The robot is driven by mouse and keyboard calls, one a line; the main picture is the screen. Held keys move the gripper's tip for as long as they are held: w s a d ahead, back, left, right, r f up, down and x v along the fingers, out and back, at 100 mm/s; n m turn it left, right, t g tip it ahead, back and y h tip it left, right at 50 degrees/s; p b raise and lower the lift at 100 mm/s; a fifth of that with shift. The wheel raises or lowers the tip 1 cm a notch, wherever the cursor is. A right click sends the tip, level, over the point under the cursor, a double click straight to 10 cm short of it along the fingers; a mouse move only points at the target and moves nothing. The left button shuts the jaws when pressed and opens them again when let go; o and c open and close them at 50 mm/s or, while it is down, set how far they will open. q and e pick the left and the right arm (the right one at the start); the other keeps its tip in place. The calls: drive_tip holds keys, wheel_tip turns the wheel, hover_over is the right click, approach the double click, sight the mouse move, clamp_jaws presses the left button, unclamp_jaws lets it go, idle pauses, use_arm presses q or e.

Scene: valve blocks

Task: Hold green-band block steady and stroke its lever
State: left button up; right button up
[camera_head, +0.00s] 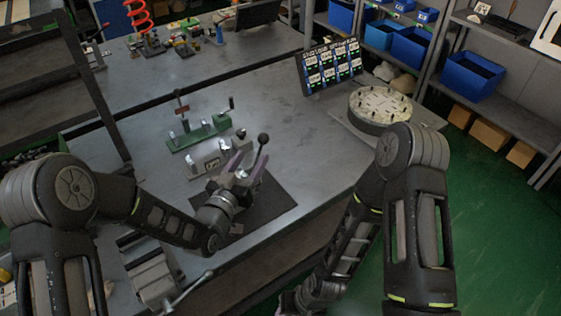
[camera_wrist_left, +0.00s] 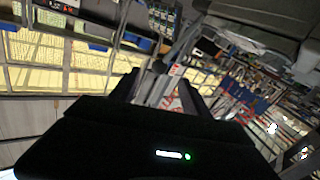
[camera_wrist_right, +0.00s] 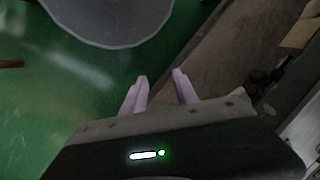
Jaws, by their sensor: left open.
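A pale grey valve block (camera_head: 208,163) with a small dark label stands on the bench in the head view. I cannot make out a green band on it. My left gripper (camera_head: 244,160) is open just to its right, and its fingers partly hide what is behind them. A lever with a black ball knob (camera_head: 263,138) rises beside the right-hand finger; I cannot tell whether they touch. My right gripper (camera_wrist_right: 160,76) is open and empty in the right wrist view, low and away from the blocks, over the floor. The left wrist view shows no block clearly.
A green fixture (camera_head: 200,132) with upright parts stands behind the block. A dark mat (camera_head: 268,200) lies under my left gripper. A round pale tray (camera_head: 381,104) and a tilted display board (camera_head: 329,65) stand at the bench's right. The bench between is mostly clear.

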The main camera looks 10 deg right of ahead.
drive_tip(key=w+d+r+m+t+h, duration=0.3)
drive_tip(key=w+d+m+t, duration=0.1)
drive_tip(key=w+d, duration=0.9)
drive_tip(key=w+d+r+m+t+h, duration=0.3)
drive_tip(key=w+d+r+m+t, duration=0.1)
drive_tip(key=w+d, duration=0.9)
drive_tip(key=w+r+n+t, duration=0.1)
drive_tip(key=w+r, duration=0.1)
drive_tip(key=w+r+n+t+y, duration=0.1)
drive_tip(key=w+r+t, duration=0.1)
drive_tip(key=w+r, duration=0.1)
drive_tip(key=w+r+t, duration=0.1)
drive_tip(key=w+r, duration=0.2)
drive_tip(key=shift+w+d+r+n+t+y, duration=0.1)
drive_tip(key=shift+w+d+n+t+y, duration=0.2)
drive_tip(key=shift+d+n+t, duration=0.1)
drive_tip(key=w+a+r+n+t+y, duration=0.1)
drive_tip(key=w+a+r+n+y, duration=0.1)
drive_tip(key=a+r+n+y, duration=0.8)
drive_tip(key=s+a+n+g+y, duration=0.5)
drive_tip(key=a+n+y, duration=0.1)
drive_tip(key=shift+s+a, duration=0.2)
drive_tip(key=shift+a, duration=0.2)
